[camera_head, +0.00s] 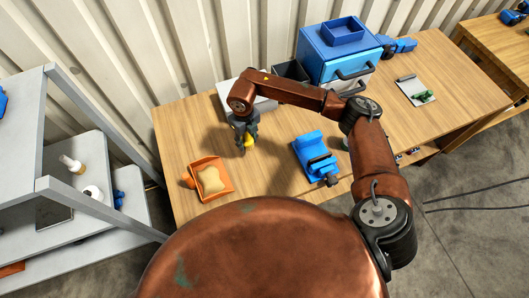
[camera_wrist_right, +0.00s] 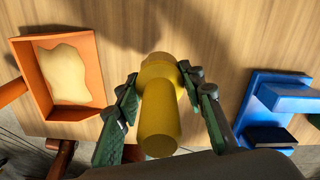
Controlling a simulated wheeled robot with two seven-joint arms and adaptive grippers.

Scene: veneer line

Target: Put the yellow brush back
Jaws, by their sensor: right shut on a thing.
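My right gripper (camera_head: 246,135) is over the left part of the wooden table. In the right wrist view its green fingers (camera_wrist_right: 160,103) are on both sides of the yellow brush (camera_wrist_right: 160,118) and shut on it. The brush shows as a yellow cylinder with a rounder part beyond it; its bristles cannot be made out. In the head view only a small yellow piece of the brush (camera_head: 249,142) shows below the fingers. I cannot tell whether it touches the table. My left gripper is not in view.
An orange tray (camera_head: 228,182) with a beige heap (camera_head: 211,180) lies left of and nearer than the gripper. A blue vise (camera_head: 315,155) stands to the right. A blue cabinet (camera_head: 340,55) and a dark bin (camera_head: 291,71) stand behind. Grey shelves (camera_head: 75,190) are at left.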

